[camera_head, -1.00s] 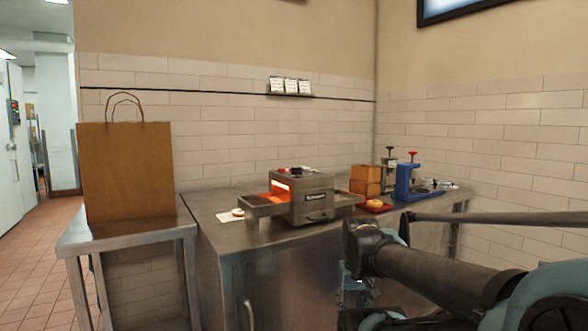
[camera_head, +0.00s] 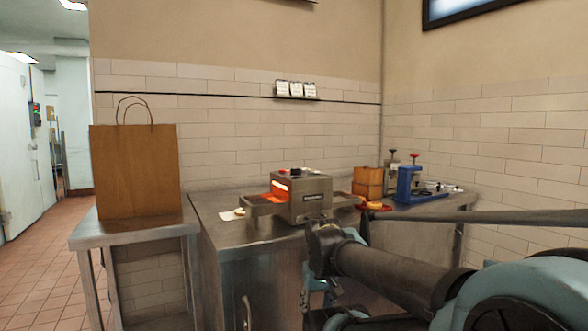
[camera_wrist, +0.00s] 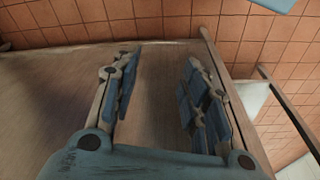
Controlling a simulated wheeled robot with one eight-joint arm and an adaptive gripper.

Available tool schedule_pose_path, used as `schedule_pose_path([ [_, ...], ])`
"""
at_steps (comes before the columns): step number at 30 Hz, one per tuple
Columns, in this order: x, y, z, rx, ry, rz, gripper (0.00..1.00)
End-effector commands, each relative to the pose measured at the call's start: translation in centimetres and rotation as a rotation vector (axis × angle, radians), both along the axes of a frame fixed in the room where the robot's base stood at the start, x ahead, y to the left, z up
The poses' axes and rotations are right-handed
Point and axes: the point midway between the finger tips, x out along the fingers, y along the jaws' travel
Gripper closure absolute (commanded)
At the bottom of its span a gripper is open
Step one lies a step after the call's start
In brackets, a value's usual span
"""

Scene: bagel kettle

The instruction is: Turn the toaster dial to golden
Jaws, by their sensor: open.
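The toaster (camera_head: 306,199) is a steel conveyor unit with a glowing orange opening on its left side. It stands on the steel counter. Small red and dark controls (camera_head: 291,171) sit on its top; I cannot make out which is the dial or its setting. My gripper shows in the wrist view (camera_wrist: 158,95) with its two blue-padded fingers apart and nothing between them. It points down beside a flat brownish surface and the tiled floor. In the head view my arm is in front of the counter, apart from the toaster, and hides part of the counter front.
A brown paper bag (camera_head: 135,172) stands on a steel side table (camera_head: 130,232) at left. A wooden box (camera_head: 368,183), a red tray (camera_head: 374,207) and a blue press (camera_head: 408,184) stand right of the toaster. A bagel piece (camera_head: 239,211) lies at the left. Red floor (camera_head: 45,240) is clear at far left.

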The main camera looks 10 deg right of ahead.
Motion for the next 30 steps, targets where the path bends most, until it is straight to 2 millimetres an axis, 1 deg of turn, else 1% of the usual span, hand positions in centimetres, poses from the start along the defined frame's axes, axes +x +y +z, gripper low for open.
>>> schedule_pose_path([
  [1, -0.6, 0.0, 0.6, 0.001, -0.007, -0.003, 0.47],
  [2, -0.4, 0.0, 1.0, 0.001, -0.007, -0.007, 0.47],
  [5, 0.9, 0.0, 3.4, 0.008, -0.002, -0.034, 0.47],
  [8, 3.2, 0.0, 7.5, 0.019, 0.007, -0.080, 0.47],
  [9, 4.3, 0.0, 9.4, 0.024, 0.011, -0.104, 0.47],
  [11, 6.0, 0.0, 12.4, 0.032, 0.019, -0.141, 0.47],
  [12, 7.1, 0.0, 14.4, 0.038, 0.023, -0.165, 0.47],
  [14, 8.8, -0.1, 17.2, 0.046, 0.030, -0.202, 0.47],
  [15, 9.9, -0.1, 19.1, 0.051, 0.034, -0.226, 0.47],
  [17, 11.6, -0.1, 21.9, 0.059, 0.041, -0.262, 0.47],
  [18, 12.7, -0.1, 23.7, 0.063, 0.046, -0.285, 0.47],
  [20, 14.3, -0.1, 26.3, 0.070, 0.054, -0.323, 0.47],
  [21, 15.4, -0.1, 28.0, 0.074, 0.059, -0.346, 0.47],
  [23, 17.1, -0.2, 30.5, 0.081, 0.065, -0.383, 0.47],
  [24, 18.1, -0.2, 32.1, 0.085, 0.069, -0.407, 0.47],
  [30, 23.2, -0.3, 39.7, 0.105, 0.094, -0.529, 0.47],
])
